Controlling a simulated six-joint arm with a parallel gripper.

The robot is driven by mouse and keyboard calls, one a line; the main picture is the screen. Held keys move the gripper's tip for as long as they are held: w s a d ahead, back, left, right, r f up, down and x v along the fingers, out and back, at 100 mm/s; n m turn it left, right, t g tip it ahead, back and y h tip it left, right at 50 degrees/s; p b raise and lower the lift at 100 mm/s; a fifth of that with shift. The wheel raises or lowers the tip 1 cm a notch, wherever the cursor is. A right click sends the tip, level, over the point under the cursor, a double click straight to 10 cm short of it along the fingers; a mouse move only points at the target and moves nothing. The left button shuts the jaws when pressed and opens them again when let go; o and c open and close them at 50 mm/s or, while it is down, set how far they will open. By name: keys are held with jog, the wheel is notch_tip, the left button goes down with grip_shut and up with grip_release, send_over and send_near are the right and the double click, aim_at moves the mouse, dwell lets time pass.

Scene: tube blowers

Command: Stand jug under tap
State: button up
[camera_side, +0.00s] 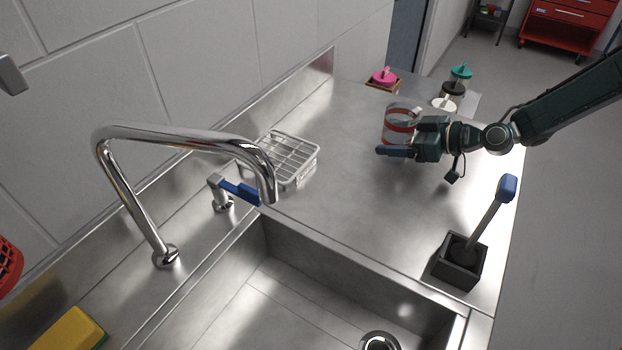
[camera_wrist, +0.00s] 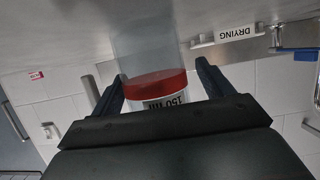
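A clear jug with red bands (camera_side: 402,113) is upright at the far end of the steel counter. In the wrist view the jug (camera_wrist: 158,84) shows a red band and an upside-down "150 ml" label. My gripper (camera_side: 395,138) is level with the jug, one dark blue finger along its near side. In the wrist view the gripper (camera_wrist: 160,70) has a finger on either side of the jug. I cannot tell whether both fingers touch it. The chrome tap (camera_side: 190,140) arches over the near-left edge of the sink, its spout pointing down.
The sink basin (camera_side: 290,290) lies in front. A wire rack (camera_side: 290,155) and a blue-handled lever (camera_side: 238,190) stand near the tap. A brush in a dark holder (camera_side: 460,262) stands at the right. Several lidded jars (camera_side: 452,95) are behind. The counter between is clear.

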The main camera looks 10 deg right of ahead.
jog(key=shift+r, duration=0.15)
jog(key=shift+s+d+r, duration=0.2)
jog(key=shift+s+d, duration=0.1)
jog(key=shift+d, duration=0.05)
jog(key=v, duration=1.1)
jog(key=shift+s+r, duration=0.1)
jog(key=shift+r, duration=0.05)
